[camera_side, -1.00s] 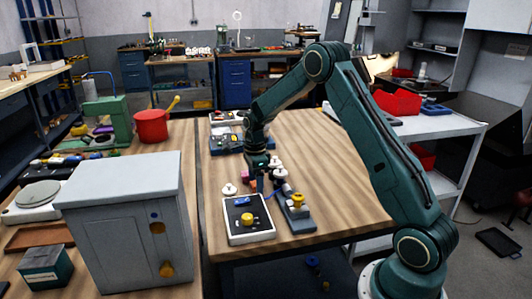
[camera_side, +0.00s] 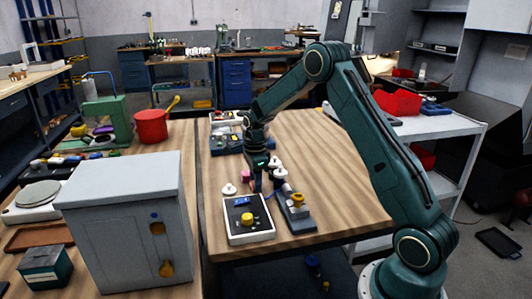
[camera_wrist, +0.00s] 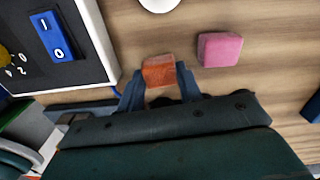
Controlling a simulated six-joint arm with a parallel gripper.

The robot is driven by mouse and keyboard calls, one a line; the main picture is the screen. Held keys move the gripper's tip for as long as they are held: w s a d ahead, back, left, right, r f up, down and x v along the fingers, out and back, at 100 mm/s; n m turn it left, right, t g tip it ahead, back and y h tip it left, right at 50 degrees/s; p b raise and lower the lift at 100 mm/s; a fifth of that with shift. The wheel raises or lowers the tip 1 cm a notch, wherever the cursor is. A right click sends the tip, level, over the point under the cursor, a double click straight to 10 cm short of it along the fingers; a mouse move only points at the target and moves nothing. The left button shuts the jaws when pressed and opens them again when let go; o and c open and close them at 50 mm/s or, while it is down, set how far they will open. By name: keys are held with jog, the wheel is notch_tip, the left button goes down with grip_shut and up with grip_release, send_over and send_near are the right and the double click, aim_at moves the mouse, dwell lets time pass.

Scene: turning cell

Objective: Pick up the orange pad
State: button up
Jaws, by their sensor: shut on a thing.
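The orange pad (camera_wrist: 158,70) is a small block between the two fingertips in the wrist view. My gripper (camera_wrist: 160,82) is shut on it, with a finger against each side. In the side view my gripper (camera_side: 257,186) points down at the wooden table, just behind the control box. The orange pad cannot be made out there. Whether it touches the table is hard to tell.
A pink block (camera_wrist: 220,49) lies beside the gripper. The control box (camera_wrist: 98,50) with a blue switch and yellow knob stands close by. A white knob (camera_side: 229,190) and a grey fixture (camera_side: 296,220) flank the gripper. The table's right side is clear.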

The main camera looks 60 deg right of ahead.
notch_tip(320, 180, up, 20)
dwell(0.6)
dwell(0.4)
jog(key=o, duration=0.4)
jog(key=shift+f, duration=0.1)
jog(key=c, duration=0.3)
jog(key=shift+s, duration=0.15)
jog(key=s+a+f, duration=0.1)
jog(key=s, duration=0.4)
jog(key=s+a+f, duration=0.1)
jog(key=s+f, duration=0.1)
jog(key=s, duration=0.3)
jog(key=s+a+f, duration=0.1)
jog(key=s, duration=0.4)
jog(key=shift+s+a+f, duration=0.15)
jog(key=shift+s+f, duration=0.1)
jog(key=shift+f, duration=0.05)
